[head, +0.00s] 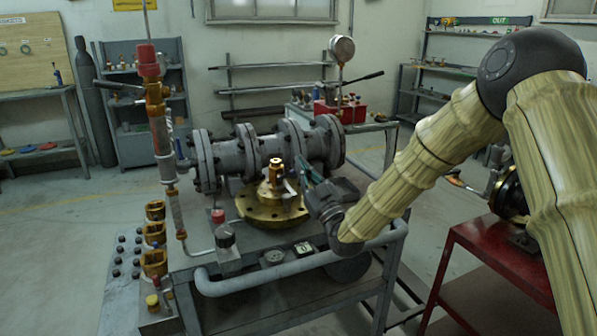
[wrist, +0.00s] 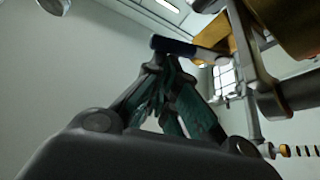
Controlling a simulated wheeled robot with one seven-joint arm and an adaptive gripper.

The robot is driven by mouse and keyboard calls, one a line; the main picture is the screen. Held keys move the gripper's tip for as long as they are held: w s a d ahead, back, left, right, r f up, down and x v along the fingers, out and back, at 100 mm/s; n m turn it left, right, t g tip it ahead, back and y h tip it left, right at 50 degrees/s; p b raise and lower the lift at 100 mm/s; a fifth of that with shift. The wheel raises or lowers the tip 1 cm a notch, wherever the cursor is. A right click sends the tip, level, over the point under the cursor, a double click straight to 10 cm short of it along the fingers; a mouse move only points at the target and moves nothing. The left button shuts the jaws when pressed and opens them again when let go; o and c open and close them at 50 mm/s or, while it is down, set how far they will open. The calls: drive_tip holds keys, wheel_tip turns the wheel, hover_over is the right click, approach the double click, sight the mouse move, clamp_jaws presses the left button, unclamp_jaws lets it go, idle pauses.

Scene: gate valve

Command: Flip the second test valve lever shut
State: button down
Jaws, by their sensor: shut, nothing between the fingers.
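My gripper (head: 306,168) is at the right side of the brass valve part (head: 275,172) that stands on the round brass flange (head: 262,212), in front of the grey pipe. In the wrist view my gripper (wrist: 166,62) has its green fingers drawn together at the tips, with nothing held. A short lever with a dark blue grip (wrist: 173,45) lies across just beyond the fingertips, touching or very close. It reaches right toward a brass body (wrist: 222,32). I cannot tell which test valve this lever belongs to. In the head view the lever is too small to make out clearly.
The grey flanged pipe (head: 262,150) lies behind the brass flange. A tall brass fitting with a red cap (head: 148,58) stands at left. A grey rail (head: 290,264) runs along the bench front. A red table (head: 490,255) is at right. In the wrist view, metal posts stand close at right.

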drive_tip(key=s+d+f+p, duration=0.1)
drive_tip(key=s+d, duration=0.3)
drive_tip(key=s, duration=0.4)
drive_tip(key=shift+d+f+m+h, duration=0.15)
drive_tip(key=shift+d+m+h, duration=0.25)
drive_tip(key=shift+s, duration=0.1)
idle(0.4)
